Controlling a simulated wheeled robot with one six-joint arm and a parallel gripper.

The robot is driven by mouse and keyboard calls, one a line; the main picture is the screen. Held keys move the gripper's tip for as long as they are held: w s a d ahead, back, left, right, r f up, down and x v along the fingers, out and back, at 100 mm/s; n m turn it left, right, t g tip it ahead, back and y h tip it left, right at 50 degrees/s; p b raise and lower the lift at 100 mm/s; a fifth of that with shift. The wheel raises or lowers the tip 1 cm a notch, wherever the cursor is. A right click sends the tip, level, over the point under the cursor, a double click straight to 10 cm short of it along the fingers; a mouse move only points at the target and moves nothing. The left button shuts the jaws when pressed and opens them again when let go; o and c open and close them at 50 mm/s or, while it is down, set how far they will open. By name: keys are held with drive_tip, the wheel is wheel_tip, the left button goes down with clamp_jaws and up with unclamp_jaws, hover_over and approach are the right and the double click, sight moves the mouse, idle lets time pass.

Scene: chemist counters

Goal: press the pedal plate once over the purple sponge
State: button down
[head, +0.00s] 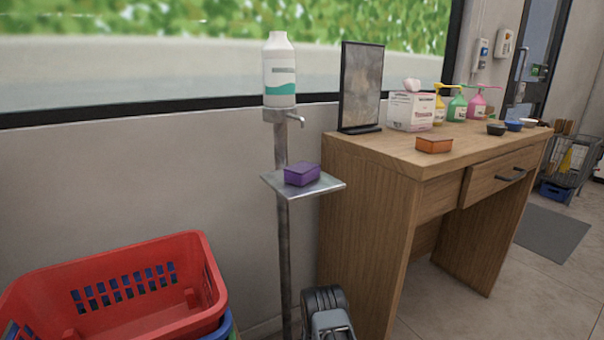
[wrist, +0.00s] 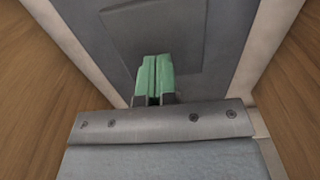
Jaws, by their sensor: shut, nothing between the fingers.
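The purple sponge (head: 302,174) lies on a small metal tray (head: 326,184) on a thin metal stand (head: 283,235). A white bottle (head: 279,72) stands at the top, with a spout (head: 295,118) above the tray. The stand's foot is out of the head view, so no pedal shows there. In the wrist view my gripper (wrist: 154,62) is shut and empty, its green fingertips together. A dark grey plate (wrist: 130,28) lies beyond the fingertips, perhaps the pedal plate; I cannot tell if they touch. The head view shows part of my arm, but not the fingertips.
A red basket (head: 120,250) is left of the stand. The wall is behind.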

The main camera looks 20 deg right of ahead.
drive_tip(key=shift+f, duration=0.1)
drive_tip(key=shift+f+b, duration=1.05)
drive_tip(key=shift+f, duration=1.3)
drive_tip(key=shift+r, duration=0.15)
drive_tip(key=shift+r+p, duration=1.8)
drive_tip(key=shift+r, duration=0.5)
wheel_tip(320, 180, up, 6)
drive_tip(key=p, duration=0.4)
